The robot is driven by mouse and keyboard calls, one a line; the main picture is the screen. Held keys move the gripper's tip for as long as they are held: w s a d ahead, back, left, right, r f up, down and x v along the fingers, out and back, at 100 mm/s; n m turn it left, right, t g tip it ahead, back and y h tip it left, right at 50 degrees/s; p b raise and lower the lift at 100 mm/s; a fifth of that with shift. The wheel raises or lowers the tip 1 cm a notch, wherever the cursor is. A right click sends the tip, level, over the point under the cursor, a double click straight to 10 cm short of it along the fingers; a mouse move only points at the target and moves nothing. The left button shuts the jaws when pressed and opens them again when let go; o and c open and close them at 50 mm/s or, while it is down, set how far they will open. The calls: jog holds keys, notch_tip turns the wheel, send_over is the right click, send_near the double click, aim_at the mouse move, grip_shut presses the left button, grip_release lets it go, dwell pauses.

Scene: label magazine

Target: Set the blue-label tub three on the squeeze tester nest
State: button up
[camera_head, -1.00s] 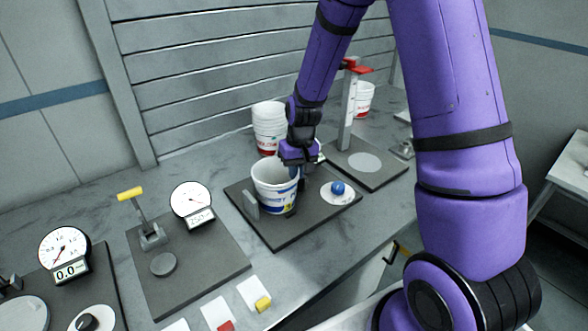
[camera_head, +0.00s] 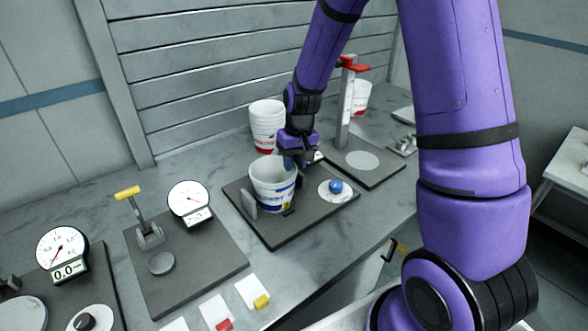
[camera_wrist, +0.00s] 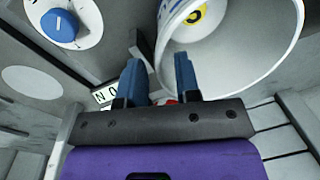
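The blue-label tub (camera_head: 272,185) stands upright, mouth up, on the dark plate of the squeeze tester (camera_head: 266,233), between a grey upright jaw (camera_head: 249,206) and a small dark block at its right. Its label is blue with some yellow; I cannot read a three. My gripper (camera_head: 302,164) is at the tub's back right rim, fingers pointing down. In the wrist view its fingers (camera_wrist: 160,78) are apart, near the rim; contact is not visible.
A blue knob (camera_head: 336,186) on a white disc sits right of the tub. Stacked red-label tubs (camera_head: 267,125) stand behind. A stand with a red top (camera_head: 347,100) is at the back right. Gauges (camera_head: 189,199) and a yellow-handled lever (camera_head: 137,210) are at the left.

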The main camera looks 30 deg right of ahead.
notch_tip(320, 180, up, 10)
jog(key=s+r+t, duration=0.2)
jog(key=s+r, duration=0.9)
jog(key=r, duration=0.1)
jog(key=s+r+t+h, duration=0.1)
jog(key=s+r+t, duration=0.2)
jog(key=s, duration=1.2)
notch_tip(320, 180, up, 2)
jog(key=shift+s+d+r+n, duration=0.25)
jog(key=shift+s+d+n, duration=0.05)
jog(key=shift+s+d, duration=0.1)
